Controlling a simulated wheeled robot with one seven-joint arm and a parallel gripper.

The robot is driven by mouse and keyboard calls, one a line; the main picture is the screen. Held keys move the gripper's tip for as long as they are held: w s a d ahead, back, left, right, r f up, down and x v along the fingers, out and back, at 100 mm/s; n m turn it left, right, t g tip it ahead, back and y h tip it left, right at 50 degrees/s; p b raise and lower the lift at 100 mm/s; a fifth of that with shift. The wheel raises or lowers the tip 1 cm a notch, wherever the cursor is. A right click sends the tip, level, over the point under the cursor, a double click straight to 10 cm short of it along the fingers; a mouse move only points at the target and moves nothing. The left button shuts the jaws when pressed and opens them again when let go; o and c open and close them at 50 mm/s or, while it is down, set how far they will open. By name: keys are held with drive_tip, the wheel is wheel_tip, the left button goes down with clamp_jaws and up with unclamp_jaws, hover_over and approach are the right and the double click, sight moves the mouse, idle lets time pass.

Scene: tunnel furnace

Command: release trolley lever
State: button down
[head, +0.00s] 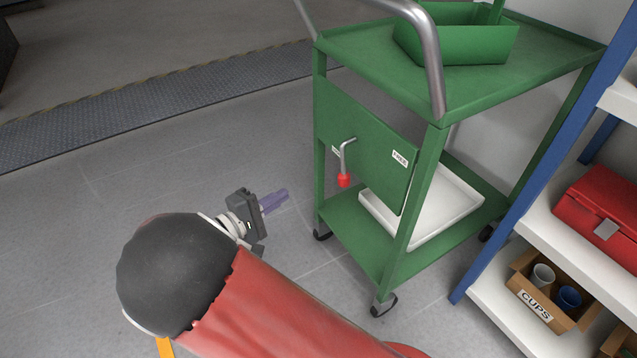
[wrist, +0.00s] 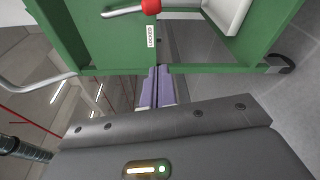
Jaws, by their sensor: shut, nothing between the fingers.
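The green trolley (head: 440,95) stands right of centre in the head view. Its side panel (head: 375,140) carries a bent metal lever (head: 344,158) with a red knob (head: 345,181), hanging down. A FREE label (head: 400,158) is to the lever's right; another label, mostly hidden in the head view, is behind the lever. In the wrist view the LOCKED label (wrist: 151,36) sits close to the red knob (wrist: 151,6) at the top edge. My gripper (head: 284,198) has purple fingers, also in the wrist view (wrist: 158,80). It is shut and empty, left of the lever and apart from it.
A green bin (head: 470,45) stands on the trolley top, and a white tray (head: 465,200) on its lower shelf. A curved metal push handle (head: 432,55) rises at the near end. A blue-framed shelf (head: 553,150) is close on the right. The floor (head: 130,190) left is clear.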

drive_tip(key=w+d, duration=0.5)
drive_tip(key=d, duration=0.5)
drive_tip(key=shift+w+d+r, duration=0.15)
drive_tip(key=shift+p, duration=0.3)
drive_tip(key=shift+s+d+n+p, duration=0.15)
drive_tip(key=shift+s+n+p, duration=0.1)
drive_tip(key=shift+n+p, duration=0.05)
